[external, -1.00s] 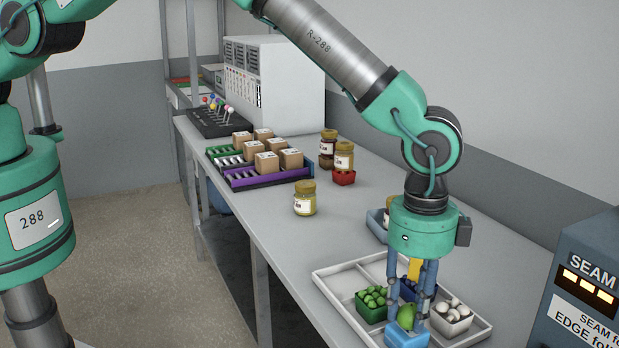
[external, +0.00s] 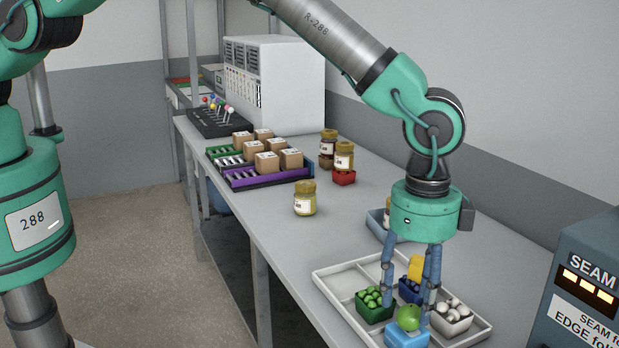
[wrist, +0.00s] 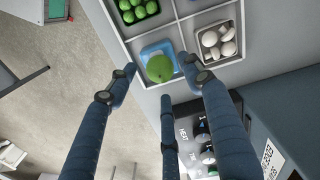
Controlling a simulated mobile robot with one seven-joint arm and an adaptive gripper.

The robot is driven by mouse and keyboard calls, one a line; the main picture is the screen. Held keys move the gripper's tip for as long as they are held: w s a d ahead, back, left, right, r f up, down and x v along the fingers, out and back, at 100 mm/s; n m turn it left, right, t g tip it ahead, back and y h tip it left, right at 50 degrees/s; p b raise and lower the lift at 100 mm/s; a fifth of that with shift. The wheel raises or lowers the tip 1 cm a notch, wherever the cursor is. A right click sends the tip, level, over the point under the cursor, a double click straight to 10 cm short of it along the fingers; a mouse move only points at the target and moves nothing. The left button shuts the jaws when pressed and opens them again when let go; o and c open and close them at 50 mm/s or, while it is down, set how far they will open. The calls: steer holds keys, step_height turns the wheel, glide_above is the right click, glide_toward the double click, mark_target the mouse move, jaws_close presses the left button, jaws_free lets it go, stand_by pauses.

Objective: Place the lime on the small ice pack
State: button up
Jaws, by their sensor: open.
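The lime (external: 408,318) is a green fruit resting on top of the blue small ice pack (external: 405,337) in the front part of the white compartment tray (external: 333,281). In the wrist view the lime (wrist: 160,68) sits on the blue pack (wrist: 150,50), between the fingertips. My gripper (external: 409,300) is open above the lime, its blue fingers spread to either side. In the wrist view my gripper (wrist: 158,82) shows the fingers apart from the lime on the left; the right fingertip is close to it, and I cannot tell whether they touch.
The tray also holds a green box of green produce (external: 374,303), a white box of mushrooms (external: 450,318) and a yellow item (external: 415,267) over a dark blue box. A jar (external: 305,198) stands behind on the table. A SEAM machine (external: 590,290) is at right.

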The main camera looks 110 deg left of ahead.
step_height(320, 180, up, 10)
steer(key=shift+f+b, duration=0.25)
steer(key=shift+b, duration=0.2)
stand_by(0.7)
step_height(320, 180, up, 21)
steer(key=n+t, duration=0.1)
glide_above(411, 306)
steer(key=s+d, duration=0.2)
steer(key=s, duration=0.8)
steer(key=s+d+r+n+t, duration=0.1)
steer(key=s+r+t, duration=0.1)
steer(key=s+r, duration=1.2)
steer(key=s+d+r+n+t, duration=0.1)
steer(key=s+r, duration=0.1)
steer(key=s, duration=0.8)
steer(key=s+d+r, duration=0.1)
steer(key=s+r, duration=0.1)
steer(key=s, duration=0.8)
steer(key=s+f, duration=0.2)
steer(key=s, duration=0.7)
steer(key=s+f+n+t, duration=0.1)
steer(key=s, duration=0.8)
steer(key=shift+s+d+f+n+t, duration=0.2)
steer(key=shift+f+n+t, duration=0.1)
steer(key=shift+f, duration=0.1)
